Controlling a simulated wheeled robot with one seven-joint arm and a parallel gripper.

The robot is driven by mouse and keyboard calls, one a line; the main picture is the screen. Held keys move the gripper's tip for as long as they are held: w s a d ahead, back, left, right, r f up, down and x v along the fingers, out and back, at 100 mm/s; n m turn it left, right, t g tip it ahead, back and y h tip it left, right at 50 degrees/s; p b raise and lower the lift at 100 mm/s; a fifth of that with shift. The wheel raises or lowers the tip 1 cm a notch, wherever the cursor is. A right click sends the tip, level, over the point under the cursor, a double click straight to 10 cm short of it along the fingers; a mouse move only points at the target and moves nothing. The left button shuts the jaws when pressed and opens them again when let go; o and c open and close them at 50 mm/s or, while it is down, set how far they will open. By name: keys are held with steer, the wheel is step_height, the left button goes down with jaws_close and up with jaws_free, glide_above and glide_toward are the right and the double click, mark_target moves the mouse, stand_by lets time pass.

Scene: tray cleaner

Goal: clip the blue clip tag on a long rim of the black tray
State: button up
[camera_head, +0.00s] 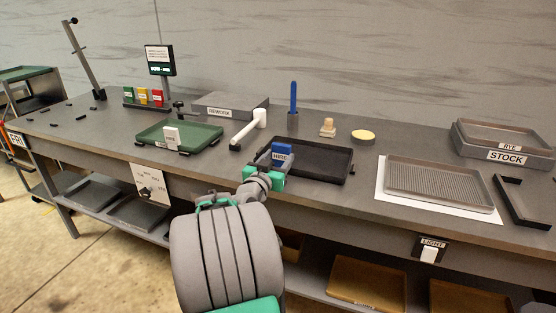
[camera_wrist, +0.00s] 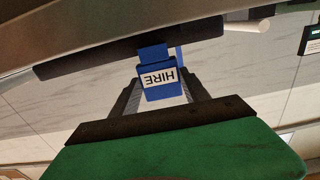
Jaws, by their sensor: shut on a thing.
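The blue clip tag (camera_head: 282,149), with a white label reading HIRE, is in my gripper (camera_head: 277,163). In the wrist view the tag (camera_wrist: 158,92) sits between the two dark fingers of my gripper (camera_wrist: 163,96), which is shut on it. The black tray (camera_head: 349,168) lies on the bench behind and to the right of my gripper. The tag overlaps the left part of its near long rim. In the wrist view the tag's blue top meets a dark bar (camera_wrist: 90,60) that looks like the tray's edge. I cannot tell whether the clip is seated on the rim.
A green tray (camera_head: 205,136) with a white tag and a white-handled tool (camera_head: 240,136) stand left. A blue post (camera_head: 293,97) and yellow disc (camera_head: 363,136) stand behind. A ribbed grey tray (camera_head: 440,180) lies on a white sheet to the right, before stacked trays (camera_head: 500,148).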

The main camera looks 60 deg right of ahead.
steer(key=shift+f+b, duration=0.6)
steer(key=shift+b, duration=0.05)
steer(key=o, duration=1.4)
steer(key=a, duration=0.5)
steer(key=s+a, duration=0.1)
steer(key=a, duration=0.1)
steer(key=shift+s+a, duration=0.1)
steer(key=shift+a, duration=0.25)
